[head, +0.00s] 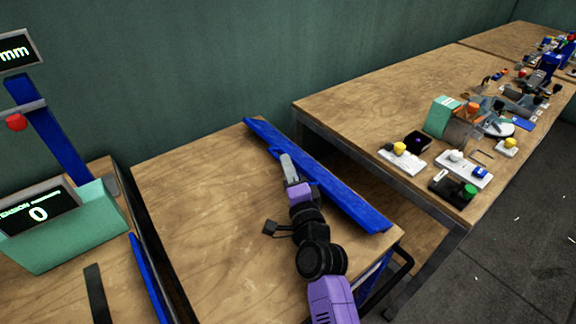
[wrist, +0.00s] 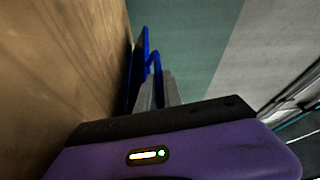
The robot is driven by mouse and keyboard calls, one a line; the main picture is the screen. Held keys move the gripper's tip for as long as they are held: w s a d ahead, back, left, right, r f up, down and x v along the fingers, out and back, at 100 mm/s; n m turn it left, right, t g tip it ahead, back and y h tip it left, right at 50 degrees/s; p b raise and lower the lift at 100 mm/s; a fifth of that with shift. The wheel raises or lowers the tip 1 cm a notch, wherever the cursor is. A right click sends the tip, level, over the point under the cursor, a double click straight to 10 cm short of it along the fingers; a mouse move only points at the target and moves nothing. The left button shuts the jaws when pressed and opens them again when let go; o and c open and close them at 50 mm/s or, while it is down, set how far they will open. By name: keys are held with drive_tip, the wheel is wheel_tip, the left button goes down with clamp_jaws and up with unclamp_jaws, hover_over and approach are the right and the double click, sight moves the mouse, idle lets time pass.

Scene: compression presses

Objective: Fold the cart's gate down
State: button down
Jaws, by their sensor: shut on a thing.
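The cart (head: 205,215) has a wooden top, and its long blue gate (head: 347,200) runs along the right edge in the head view. How far the gate is tilted is hard to tell. My gripper (head: 285,160) is at the far half of the gate, with its grey fingers shut on the gate's small blue handle. In the wrist view the gate (wrist: 138,72) shows as a narrow blue strip beside the wood. The blue handle (wrist: 154,62) runs in between my fingertips (wrist: 157,84), which partly hide it.
To the right, a wooden bench (head: 370,95) carries several small devices, including a green block (head: 440,115). A gap separates it from the cart. At the left stands a green press (head: 75,240) with a display reading 0. The cart's top is clear.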

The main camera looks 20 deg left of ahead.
drive_tip(key=shift+f, duration=0.1)
drive_tip(key=c, duration=1.8)
unclamp_jaws()
drive_tip(key=shift+o, duration=0.2)
drive_tip(key=p+v, duration=0.2)
drive_tip(key=v, duration=0.5)
drive_tip(key=shift+s+d, duration=0.15)
drive_tip(key=shift+s, duration=0.2)
drive_tip(key=shift+c, duration=0.4)
